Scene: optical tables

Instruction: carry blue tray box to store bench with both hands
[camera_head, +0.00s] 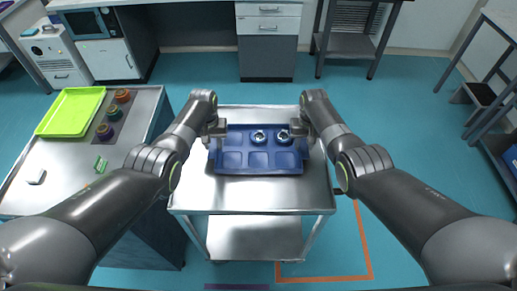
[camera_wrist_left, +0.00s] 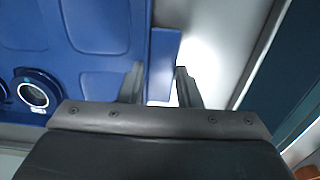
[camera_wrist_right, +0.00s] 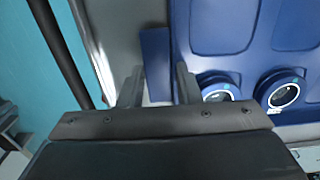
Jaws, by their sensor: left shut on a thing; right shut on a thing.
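The blue tray box (camera_head: 258,174) is over the top of a steel cart (camera_head: 250,202), level and centred in front of me. I cannot tell whether it touches the cart. Two round parts with pale rings (camera_head: 259,137) (camera_head: 282,137) sit in its far compartments; the other compartments look empty. My left gripper (camera_head: 213,135) is shut on the tab at the tray's left end, also seen in the left wrist view (camera_wrist_left: 158,75). My right gripper (camera_head: 303,135) is shut on the tab at the right end, also seen in the right wrist view (camera_wrist_right: 157,75).
A bench (camera_head: 60,180) at left holds a green tray (camera_head: 72,111) and several small parts. A drawer cabinet (camera_head: 267,50) and steel table (camera_head: 345,45) stand at the back. Another table (camera_head: 500,25) is at right. Blue floor (camera_head: 410,120) lies open between.

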